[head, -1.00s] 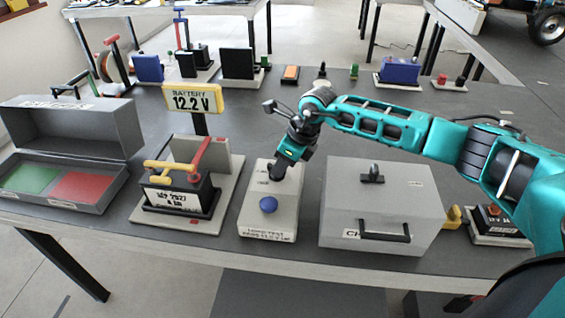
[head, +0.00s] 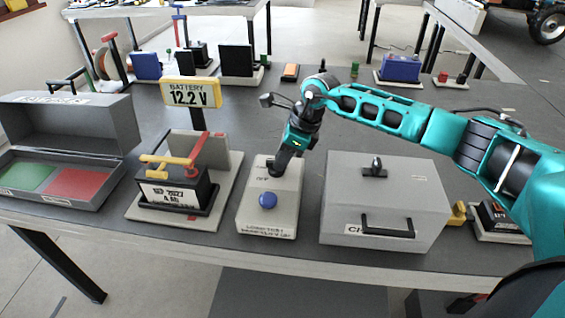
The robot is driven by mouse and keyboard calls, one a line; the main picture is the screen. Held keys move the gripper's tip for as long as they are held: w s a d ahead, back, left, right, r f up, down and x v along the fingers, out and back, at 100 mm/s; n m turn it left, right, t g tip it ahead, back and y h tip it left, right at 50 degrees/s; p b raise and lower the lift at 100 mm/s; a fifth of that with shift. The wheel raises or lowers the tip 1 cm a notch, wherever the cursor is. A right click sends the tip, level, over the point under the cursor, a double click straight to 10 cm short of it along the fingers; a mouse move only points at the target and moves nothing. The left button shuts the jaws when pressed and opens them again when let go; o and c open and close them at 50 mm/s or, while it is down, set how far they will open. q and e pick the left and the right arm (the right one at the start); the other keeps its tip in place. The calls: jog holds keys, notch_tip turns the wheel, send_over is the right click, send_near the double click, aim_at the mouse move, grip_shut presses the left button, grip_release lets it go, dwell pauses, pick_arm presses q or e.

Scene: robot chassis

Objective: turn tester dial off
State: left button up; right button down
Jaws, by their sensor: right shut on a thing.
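The tester (head: 267,222) is a light grey box on the bench with a blue round button (head: 267,200) on its front part and printed labels. My right gripper (head: 274,170) points down at the back of the tester's top, shut on the dark dial there, which the fingers mostly hide. The dial's exact angle cannot be made out. A yellow sign reading "BATTERY 12.2 V" (head: 191,93) stands on a post behind the battery, left of the tester. My left gripper is not in view.
A battery (head: 172,196) with red and yellow clamps stands close on the tester's left. A grey lidded box with a handle (head: 345,220) is close on its right. An open grey case (head: 100,150) with green and red compartments lies at far left.

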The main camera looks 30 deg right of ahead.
jog(key=n, duration=0.1)
jog(key=n+b, duration=0.1)
jog(key=g+b, duration=0.1)
jog(key=shift+w+f+n+y, duration=0.2)
jog(key=shift+f+n+y, duration=0.1)
jog(key=shift+n, duration=0.1)
jog(key=shift+n+b, duration=0.4)
jog(key=shift+b, duration=0.15)
jog(key=shift+w+n+g+b, duration=0.15)
jog(key=shift+n+g+b, duration=0.35)
jog(key=shift+n+b, duration=0.3)
jog(key=shift+d+n, duration=0.1)
jog(key=shift+n, duration=0.4)
jog(key=shift+w+r+n+g+b, duration=0.15)
jog(key=shift+n+g+b, duration=0.35)
jog(key=shift+n+b, duration=0.35)
jog(key=shift+n, duration=0.45)
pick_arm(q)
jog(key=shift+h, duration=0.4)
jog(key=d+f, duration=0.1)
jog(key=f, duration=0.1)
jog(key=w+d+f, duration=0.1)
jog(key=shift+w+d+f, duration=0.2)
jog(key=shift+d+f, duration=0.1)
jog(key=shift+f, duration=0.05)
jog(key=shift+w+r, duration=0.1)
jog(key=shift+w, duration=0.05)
pick_arm(e)
jog(key=shift+g, duration=0.3)
